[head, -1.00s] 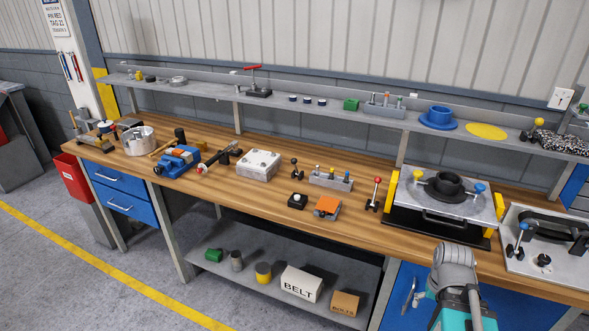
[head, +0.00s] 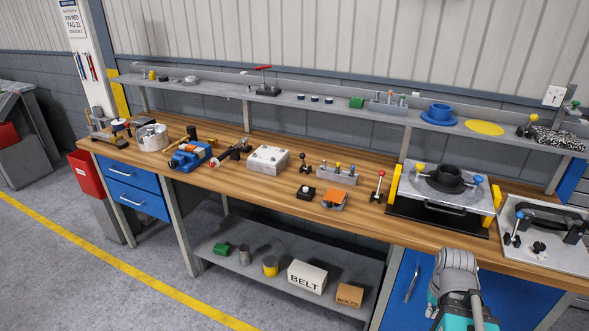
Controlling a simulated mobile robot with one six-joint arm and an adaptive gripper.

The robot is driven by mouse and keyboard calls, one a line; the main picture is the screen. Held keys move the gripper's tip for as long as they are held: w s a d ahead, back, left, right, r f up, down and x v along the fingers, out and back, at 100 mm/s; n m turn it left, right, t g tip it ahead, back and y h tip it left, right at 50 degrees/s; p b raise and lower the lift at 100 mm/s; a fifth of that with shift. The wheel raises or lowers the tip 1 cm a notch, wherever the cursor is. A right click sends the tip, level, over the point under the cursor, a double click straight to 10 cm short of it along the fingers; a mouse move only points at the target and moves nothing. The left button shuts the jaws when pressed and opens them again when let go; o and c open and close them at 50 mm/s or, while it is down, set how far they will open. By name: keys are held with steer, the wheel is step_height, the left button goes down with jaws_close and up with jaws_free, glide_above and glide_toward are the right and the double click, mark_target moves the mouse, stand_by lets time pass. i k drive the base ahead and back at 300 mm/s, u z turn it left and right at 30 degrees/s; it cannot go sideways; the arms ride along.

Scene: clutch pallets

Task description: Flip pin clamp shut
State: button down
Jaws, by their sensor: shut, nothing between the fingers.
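A pallet (head: 433,203) sits at the right of the bench in the head view. It is a grey plate between yellow side blocks, with a dark ring part (head: 447,179) in the middle. A yellow-knobbed clamp (head: 420,169) stands left of the ring and a blue-knobbed clamp (head: 478,180) right of it. A second plate (head: 550,251) at the far right carries a black arched part (head: 552,217), a blue-tipped lever (head: 517,226) and a black knob. I cannot tell which is the pin clamp or its exact state. My arm shows at the bottom right; my gripper is not visible.
The wooden bench (head: 235,196) holds a blue vise (head: 190,155), a metal box (head: 269,159), an orange-topped block (head: 334,198) and a red-knobbed lever (head: 378,188). A narrow shelf (head: 210,83) runs along the back. Open floor (head: 110,295) lies front left.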

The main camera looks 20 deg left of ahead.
mark_target(302, 156)
steer(key=k, duration=1.1)
steer(key=u, duration=0.4)
steer(key=i, duration=1.75)
steer(key=z, duration=0.4)
